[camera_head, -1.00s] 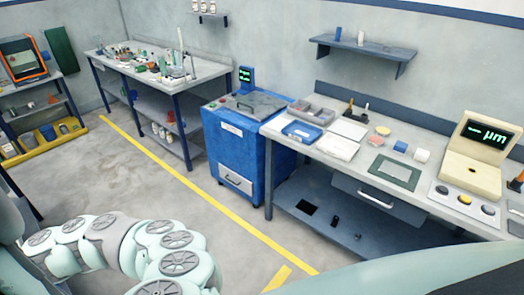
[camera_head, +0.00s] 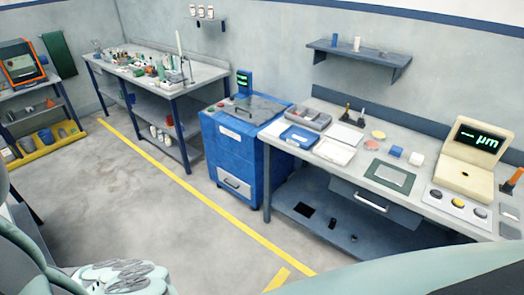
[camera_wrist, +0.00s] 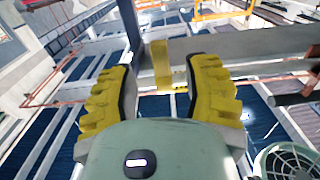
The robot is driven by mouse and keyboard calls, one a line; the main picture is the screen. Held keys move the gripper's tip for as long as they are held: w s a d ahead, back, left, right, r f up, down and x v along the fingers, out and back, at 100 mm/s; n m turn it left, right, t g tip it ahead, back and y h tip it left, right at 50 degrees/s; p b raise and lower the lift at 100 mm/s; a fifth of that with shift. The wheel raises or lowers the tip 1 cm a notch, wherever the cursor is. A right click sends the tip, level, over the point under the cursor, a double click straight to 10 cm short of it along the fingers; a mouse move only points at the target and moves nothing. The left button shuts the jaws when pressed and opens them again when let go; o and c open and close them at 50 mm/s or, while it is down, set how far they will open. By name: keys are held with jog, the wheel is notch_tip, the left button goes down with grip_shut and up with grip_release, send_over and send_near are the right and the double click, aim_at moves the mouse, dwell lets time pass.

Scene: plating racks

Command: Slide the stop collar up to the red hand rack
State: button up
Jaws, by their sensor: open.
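My gripper (camera_wrist: 160,92) shows in the wrist view with its two yellow ribbed fingers spread apart. The gap between the fingers is empty of any held object. I cannot make out the stop collar or the red hand rack in either view.
The head view shows a blue cabinet (camera_head: 232,150), a right bench with trays and a display unit (camera_head: 472,158), a wall shelf (camera_head: 360,53) and a far bench (camera_head: 205,74). Open grey floor (camera_head: 115,190) lies left of a yellow line (camera_head: 205,206).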

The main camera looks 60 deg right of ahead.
jog(key=a+p, duration=0.1)
jog(key=p, duration=0.1)
jog(key=a+p, duration=0.3)
jog(key=shift+w+r+p, duration=0.25)
jog(key=shift+w+p, duration=0.1)
jog(key=shift+s+a+f, duration=0.15)
jog(key=shift+s+f, duration=0.1)
jog(key=shift+f, duration=0.05)
jog(key=shift+o, duration=0.2)
grip_shut()
